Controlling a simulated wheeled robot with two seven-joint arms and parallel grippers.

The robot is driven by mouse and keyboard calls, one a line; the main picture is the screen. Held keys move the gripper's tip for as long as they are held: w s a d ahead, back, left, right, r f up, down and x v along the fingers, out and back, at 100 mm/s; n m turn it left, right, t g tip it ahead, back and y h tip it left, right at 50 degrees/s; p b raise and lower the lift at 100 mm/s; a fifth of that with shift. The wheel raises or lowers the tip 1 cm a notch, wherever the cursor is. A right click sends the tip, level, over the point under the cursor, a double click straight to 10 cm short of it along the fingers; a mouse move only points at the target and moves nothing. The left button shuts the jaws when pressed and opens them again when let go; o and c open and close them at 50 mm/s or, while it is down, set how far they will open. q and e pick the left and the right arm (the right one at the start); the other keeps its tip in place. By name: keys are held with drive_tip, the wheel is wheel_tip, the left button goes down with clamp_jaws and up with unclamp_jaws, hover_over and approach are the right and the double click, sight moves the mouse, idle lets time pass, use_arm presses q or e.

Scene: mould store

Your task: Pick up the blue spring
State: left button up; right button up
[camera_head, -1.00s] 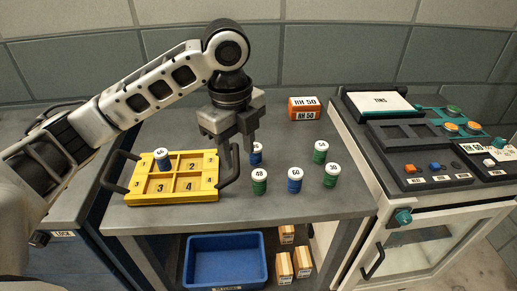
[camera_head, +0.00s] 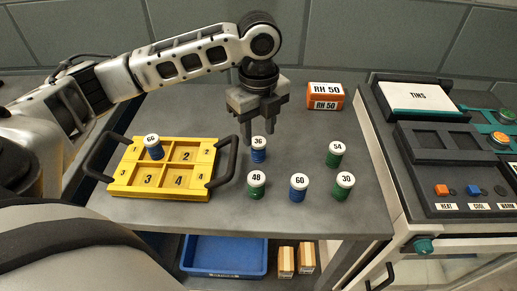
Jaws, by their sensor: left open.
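A blue spring with a white top marked 36 (camera_head: 258,151) stands upright on the grey worktop. My left gripper (camera_head: 260,128) points down just above and behind it, open and empty; whether it touches is hard to tell. A second blue spring marked 60 (camera_head: 298,189) stands further forward, between green ones marked 48 (camera_head: 256,187) and 30 (camera_head: 342,187). A third blue spring marked 66 (camera_head: 153,148) stands in the back left compartment of a yellow tray (camera_head: 160,194). Another green spring marked 54 (camera_head: 336,155) stands to the right. My right gripper is out of view.
The tray has dark handles at both ends; the right one (camera_head: 233,158) is near spring 36. An orange box marked RH 50 (camera_head: 325,96) stands at the back. A control console (camera_head: 440,150) is at the right. A blue bin (camera_head: 225,257) is below the worktop.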

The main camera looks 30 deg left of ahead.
sight(258, 141)
use_arm(q)
drive_tip(key=shift+w+a+f, duration=0.1)
drive_tip(key=shift+f, duration=2.7)
drive_tip(key=shift+c, duration=0.3)
drive_tip(key=c, duration=0.7)
